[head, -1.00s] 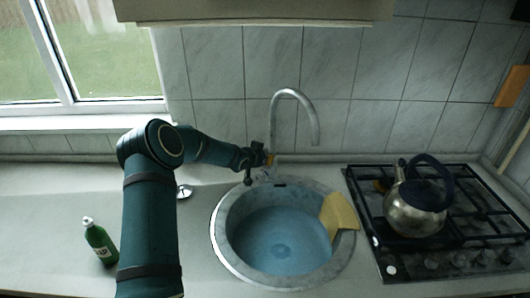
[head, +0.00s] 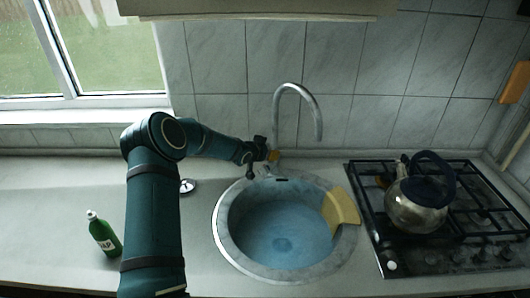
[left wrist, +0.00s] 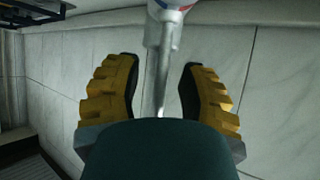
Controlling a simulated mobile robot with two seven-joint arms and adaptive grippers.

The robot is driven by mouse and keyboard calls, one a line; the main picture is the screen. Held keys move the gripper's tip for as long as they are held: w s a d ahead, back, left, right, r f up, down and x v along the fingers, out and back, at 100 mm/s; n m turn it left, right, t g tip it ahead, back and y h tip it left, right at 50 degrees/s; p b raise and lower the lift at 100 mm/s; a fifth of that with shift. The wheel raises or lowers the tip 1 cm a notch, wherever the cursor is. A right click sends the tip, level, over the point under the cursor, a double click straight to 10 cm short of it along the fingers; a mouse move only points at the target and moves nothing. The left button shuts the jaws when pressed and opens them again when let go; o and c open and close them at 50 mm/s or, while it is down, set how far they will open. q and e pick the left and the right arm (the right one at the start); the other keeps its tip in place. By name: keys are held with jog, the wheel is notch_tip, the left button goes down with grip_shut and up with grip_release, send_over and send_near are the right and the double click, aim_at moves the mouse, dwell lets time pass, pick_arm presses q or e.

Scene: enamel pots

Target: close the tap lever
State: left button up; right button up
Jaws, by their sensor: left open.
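The tap (head: 302,90) is a tall curved metal spout behind the round sink. Its lower part is partly hidden by my left gripper (head: 271,156), which is at the tap's base. In the left wrist view, a metal piece of the tap with red and blue marks shows at the top. A thin metal bar, seemingly the tap lever (left wrist: 162,75), runs down from it between the fingers. My left gripper (left wrist: 158,80) is open, with one yellow finger on each side of the bar and visible gaps. My right gripper is not in view.
The sink (head: 229,252) holds bluish water, with a yellow cloth (head: 341,206) over its right rim. A kettle (head: 416,207) stands on the gas hob (head: 460,243) at right. A green soap bottle (head: 103,236) stands on the counter at left. The tiled wall is close behind the tap.

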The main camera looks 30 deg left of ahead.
pick_arm(q)
jog(key=v, duration=1.1)
jog(key=shift+s+r, duration=0.2)
jog(key=shift+s, duration=0.2)
dwell(1.1)
